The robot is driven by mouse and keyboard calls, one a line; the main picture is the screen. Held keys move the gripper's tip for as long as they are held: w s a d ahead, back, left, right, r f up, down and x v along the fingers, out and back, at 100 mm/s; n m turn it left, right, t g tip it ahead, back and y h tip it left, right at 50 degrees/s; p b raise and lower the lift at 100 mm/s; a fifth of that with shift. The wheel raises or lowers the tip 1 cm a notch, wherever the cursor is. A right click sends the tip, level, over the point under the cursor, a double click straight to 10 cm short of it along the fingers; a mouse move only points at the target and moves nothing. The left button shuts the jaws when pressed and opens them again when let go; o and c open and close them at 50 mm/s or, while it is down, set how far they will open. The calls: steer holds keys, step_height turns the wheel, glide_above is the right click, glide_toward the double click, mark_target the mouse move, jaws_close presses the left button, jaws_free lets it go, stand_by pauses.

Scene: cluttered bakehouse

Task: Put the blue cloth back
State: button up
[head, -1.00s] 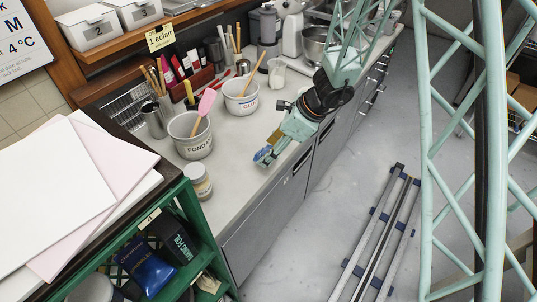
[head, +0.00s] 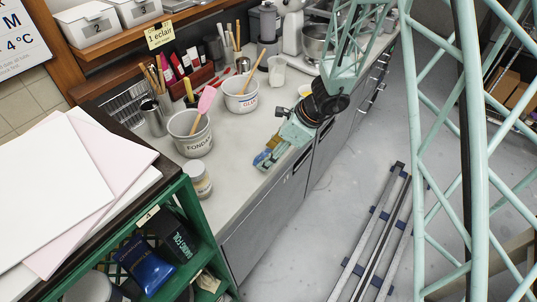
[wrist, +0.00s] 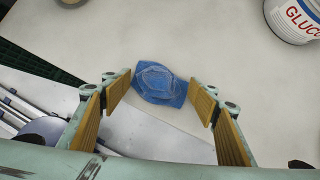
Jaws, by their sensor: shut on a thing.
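The blue cloth (wrist: 160,84) is a small crumpled bundle between my fingertips in the wrist view. In the head view it shows as a small blue patch (head: 262,160) at the end of my gripper (head: 268,156), near the counter's front edge. I cannot tell whether the cloth touches the counter top (head: 228,178).
A fondant tub (head: 190,146) with a pink spatula and a glucose tub (head: 240,106) stand behind my gripper. A lidded jar (head: 196,180) stands left. A green shelf unit (head: 200,235) bounds the left side. Bare counter lies between the jar and my gripper.

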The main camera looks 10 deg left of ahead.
steer(key=shift+f, duration=0.15)
steer(key=o, duration=0.8)
steer(key=shift+d+r, duration=0.2)
steer(key=shift+r, duration=0.4)
steer(key=shift+p+v, duration=1.1)
steer(key=shift+v, duration=4.4)
steer(key=shift+r, duration=0.1)
